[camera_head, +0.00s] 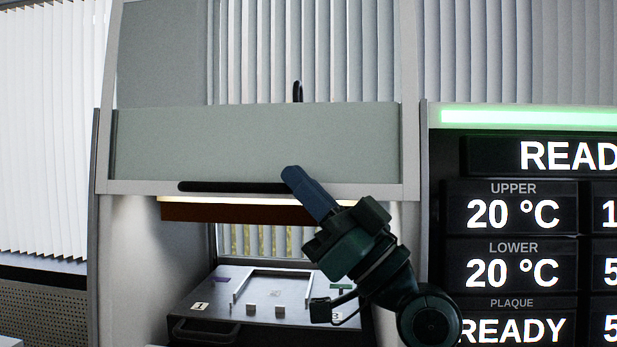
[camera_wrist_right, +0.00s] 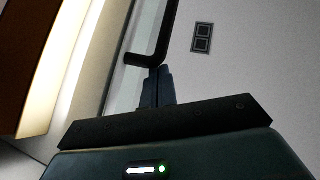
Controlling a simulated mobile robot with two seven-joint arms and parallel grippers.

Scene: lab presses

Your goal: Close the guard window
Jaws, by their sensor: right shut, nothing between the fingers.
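The guard window (camera_head: 250,140) is a grey-green panel in a pale frame, raised so that the opening below it is uncovered. A black bar handle (camera_head: 230,187) runs along its lower edge; its bent end (camera_wrist_right: 160,45) also shows in the right wrist view. My right gripper (camera_head: 290,173) is shut and empty, its fingertips in front of the handle's right part in the head view. In the right wrist view the blue fingers (camera_wrist_right: 157,80) lie close by the handle's bent end; I cannot tell whether they touch it. My left gripper is not in view.
Below the window, a grey tray (camera_head: 205,325) with a handle and small blocks sits inside the press. A brown, lit block (camera_head: 240,212) hangs above it. A display panel (camera_head: 520,230) stands at the right. Blinds (camera_head: 50,130) hang at the left.

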